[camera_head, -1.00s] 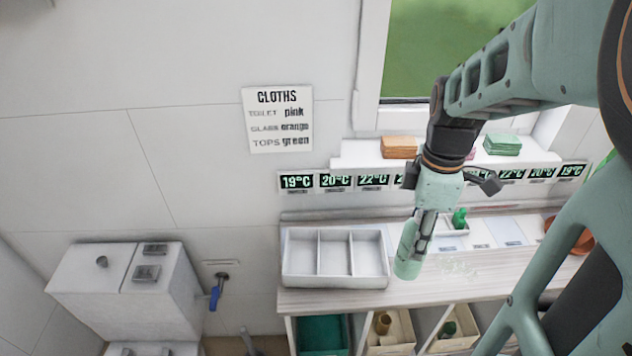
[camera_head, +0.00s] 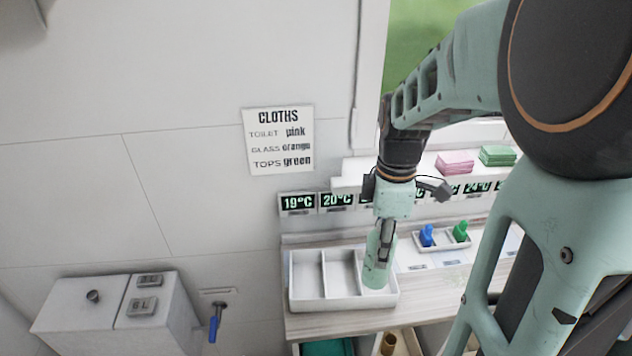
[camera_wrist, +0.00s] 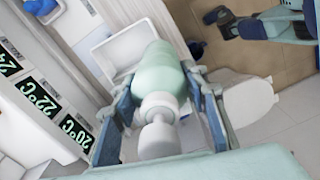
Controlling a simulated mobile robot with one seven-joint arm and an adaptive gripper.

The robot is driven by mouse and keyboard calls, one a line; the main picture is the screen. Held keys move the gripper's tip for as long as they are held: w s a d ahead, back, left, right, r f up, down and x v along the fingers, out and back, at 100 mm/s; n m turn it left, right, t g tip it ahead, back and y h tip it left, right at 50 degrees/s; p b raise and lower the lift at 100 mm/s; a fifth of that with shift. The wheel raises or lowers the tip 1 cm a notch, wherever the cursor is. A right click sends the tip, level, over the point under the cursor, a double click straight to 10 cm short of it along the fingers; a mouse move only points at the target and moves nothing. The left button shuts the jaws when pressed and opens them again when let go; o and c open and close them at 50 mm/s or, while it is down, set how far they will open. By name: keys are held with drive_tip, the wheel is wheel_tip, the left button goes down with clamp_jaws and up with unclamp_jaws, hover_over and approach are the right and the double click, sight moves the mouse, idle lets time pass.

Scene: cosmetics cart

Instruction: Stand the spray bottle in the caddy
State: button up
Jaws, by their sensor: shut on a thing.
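The spray bottle (camera_head: 375,271) is mint green and upright in the head view. My gripper (camera_head: 386,244) is shut on it. In the wrist view the bottle (camera_wrist: 158,70) shows its green body and white top between the two fingers (camera_wrist: 165,108). The white caddy (camera_head: 343,304) stands on the counter and has three compartments. The left and middle compartments look empty. The bottle's lower end overlaps the right compartment in the picture; I cannot tell whether it touches the floor of it.
Blue and green items (camera_head: 427,236) stand in small trays right of the caddy. Pink cloths (camera_head: 455,162) and green cloths (camera_head: 497,156) lie on the shelf behind. A row of temperature displays (camera_head: 298,203) runs below it. A white cistern (camera_head: 120,315) stands at left.

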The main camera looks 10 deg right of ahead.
drive_tip(key=w+a+f+b, duration=0.5)
drive_tip(key=w+f+b, duration=0.2)
drive_tip(key=f, duration=0.3)
drive_tip(key=shift+w+a+f, duration=0.2)
drive_tip(key=shift+a+f, duration=0.1)
drive_tip(key=shift+f, duration=0.1)
drive_tip(key=shift+f, duration=0.1)
drive_tip(key=shift+f+b, duration=0.15)
drive_tip(key=shift+b, duration=0.15)
drive_tip(key=o, duration=1.5)
drive_tip(key=shift+o, duration=0.2)
wheel_tip(320, 180, up, 12)
drive_tip(key=shift+r+p, duration=0.25)
drive_tip(key=shift+p, duration=0.1)
